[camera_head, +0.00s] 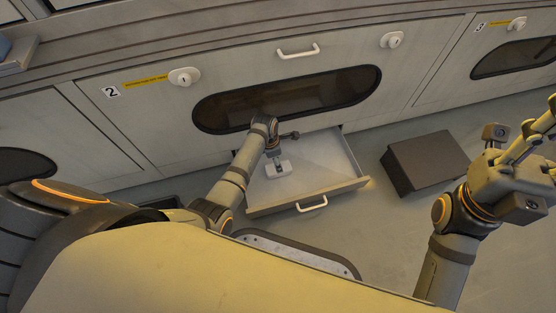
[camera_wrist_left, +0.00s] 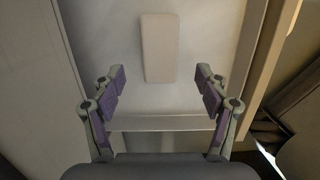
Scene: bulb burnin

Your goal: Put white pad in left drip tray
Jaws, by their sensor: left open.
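The white pad (camera_wrist_left: 160,48) is a pale, rounded rectangular block. In the left wrist view it lies on the light floor of a pulled-out drawer-like tray (camera_head: 340,186), ahead of my fingertips and apart from them. In the head view this tray sticks out below the cabinet panel between labels 2 and 3. My left gripper (camera_wrist_left: 162,84) is open and empty, with one finger on each side of the near end of the pad's line. In the head view my left gripper (camera_head: 277,164) points down into the tray. My right gripper (camera_head: 535,128) is raised at the right edge, partly cut off.
A dark box (camera_head: 425,162) stands on the floor right of the tray. The cabinet front has a dark window (camera_head: 288,98), a handle (camera_head: 298,52) and white knobs (camera_head: 391,39). Floor is clear between the tray and the box.

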